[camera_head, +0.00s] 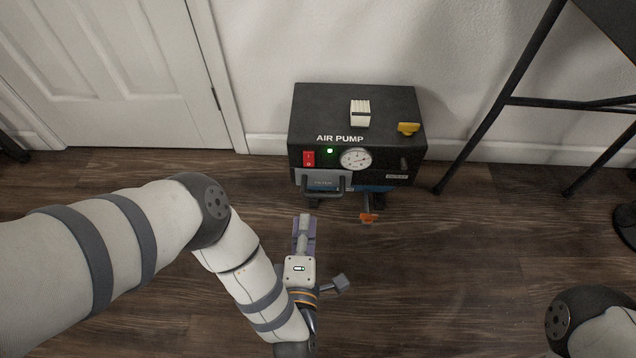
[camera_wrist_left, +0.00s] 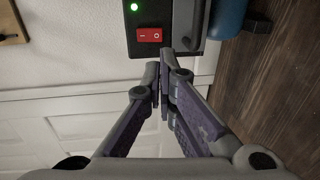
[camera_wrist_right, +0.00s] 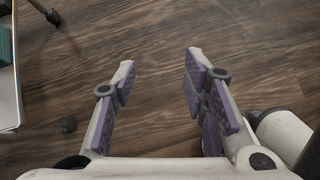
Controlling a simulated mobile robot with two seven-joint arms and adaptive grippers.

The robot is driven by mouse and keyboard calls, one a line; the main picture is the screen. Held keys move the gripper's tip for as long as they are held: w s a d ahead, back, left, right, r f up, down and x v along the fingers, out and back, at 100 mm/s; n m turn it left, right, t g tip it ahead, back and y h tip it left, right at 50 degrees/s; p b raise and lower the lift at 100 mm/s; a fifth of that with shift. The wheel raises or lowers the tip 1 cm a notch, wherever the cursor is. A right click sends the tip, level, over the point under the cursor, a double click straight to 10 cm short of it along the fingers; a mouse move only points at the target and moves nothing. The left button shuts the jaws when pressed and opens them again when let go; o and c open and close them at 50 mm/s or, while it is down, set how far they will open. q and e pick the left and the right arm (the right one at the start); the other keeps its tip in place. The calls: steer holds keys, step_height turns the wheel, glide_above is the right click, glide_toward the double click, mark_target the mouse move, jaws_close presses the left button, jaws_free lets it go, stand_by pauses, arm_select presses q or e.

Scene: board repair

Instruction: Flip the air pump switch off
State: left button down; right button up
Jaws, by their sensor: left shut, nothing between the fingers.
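The air pump (camera_head: 357,108) is a black box on the floor against the wall. Its red rocker switch (camera_head: 308,158) sits at the left of the front panel, next to a lit green lamp (camera_head: 330,151). In the left wrist view the red switch (camera_wrist_left: 149,35) is just above the fingertips, with a gap to them. My left gripper (camera_head: 305,218) is shut and empty, in front of the pump and below the switch; its fingers (camera_wrist_left: 161,85) meet in the left wrist view. My right gripper (camera_wrist_right: 160,58) is open and empty over the floor.
A filter drawer with a handle (camera_head: 323,184) is below the switch. A round gauge (camera_head: 356,159) and an orange-tipped valve (camera_head: 368,217) are to its right. A white door (camera_head: 110,70) is at left, black stand legs (camera_head: 500,100) at right. The floor in front is clear.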

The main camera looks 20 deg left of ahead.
mark_target(309, 166)
arm_select(q)
steer(key=shift+a+r, duration=0.1)
arm_select(e)
steer(key=shift+a+r, duration=0.1)
arm_select(q)
steer(key=b+x, duration=0.2)
steer(key=x, duration=0.4)
steer(key=b+x, duration=0.2)
steer(key=x, duration=0.5)
steer(key=shift+s+f, duration=0.1)
steer(key=shift+f, duration=0.15)
steer(key=shift+w+a+r+b, duration=0.1)
steer(key=shift+w+b, duration=0.25)
steer(key=shift+w, duration=0.25)
arm_select(e)
steer(key=shift+s+f+g, duration=0.3)
steer(key=shift+s+f, duration=0.15)
steer(key=shift+f, duration=0.35)
steer(key=shift+s+f+g, duration=0.3)
steer(key=shift+s+f, duration=0.15)
steer(key=shift+f, duration=0.35)
